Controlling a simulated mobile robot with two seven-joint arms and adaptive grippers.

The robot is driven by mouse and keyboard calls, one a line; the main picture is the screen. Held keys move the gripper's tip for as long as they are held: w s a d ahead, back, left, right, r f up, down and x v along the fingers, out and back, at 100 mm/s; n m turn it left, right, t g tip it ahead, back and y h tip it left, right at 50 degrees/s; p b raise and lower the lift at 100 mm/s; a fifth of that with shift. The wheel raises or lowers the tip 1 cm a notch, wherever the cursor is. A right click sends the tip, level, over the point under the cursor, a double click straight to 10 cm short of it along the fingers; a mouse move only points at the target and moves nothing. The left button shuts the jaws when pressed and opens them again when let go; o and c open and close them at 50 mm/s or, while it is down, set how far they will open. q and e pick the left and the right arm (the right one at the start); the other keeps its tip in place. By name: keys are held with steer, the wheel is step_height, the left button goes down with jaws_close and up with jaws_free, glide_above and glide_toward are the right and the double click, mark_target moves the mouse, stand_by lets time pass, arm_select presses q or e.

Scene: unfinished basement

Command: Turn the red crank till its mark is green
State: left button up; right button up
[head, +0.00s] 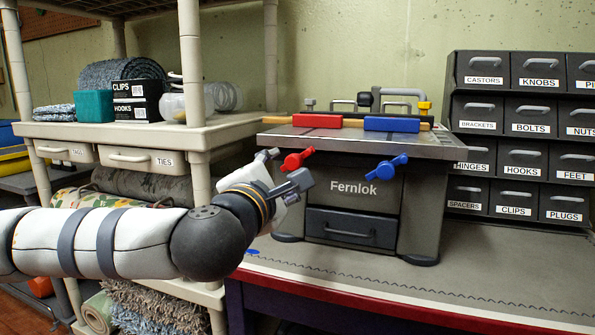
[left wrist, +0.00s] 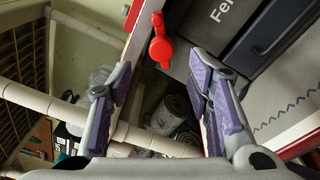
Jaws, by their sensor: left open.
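The red crank (head: 298,159) sticks out from the upper front of the grey Fernlok machine (head: 352,185), near its left corner. In the left wrist view the red crank (left wrist: 160,46) hangs beyond and between my fingertips, with its round end toward me. My left gripper (head: 284,168) is open and empty, just in front of and below the crank; its spread fingers also show in the left wrist view (left wrist: 160,78). I see a gap between fingers and crank. I cannot make out a coloured mark. My right gripper is out of view.
A blue crank (head: 388,168) sits to the right on the same machine. Red (head: 318,120) and blue (head: 392,124) blocks lie on its top. A shelf (head: 200,130) stands left, labelled drawers (head: 525,130) right. The bench top (head: 420,290) in front is mostly clear.

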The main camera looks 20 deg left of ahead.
mark_target(291, 163)
arm_select(q)
steer(key=w, duration=0.7)
steer(key=shift+w+a, duration=0.25)
steer(key=shift+w, duration=0.1)
jaws_close()
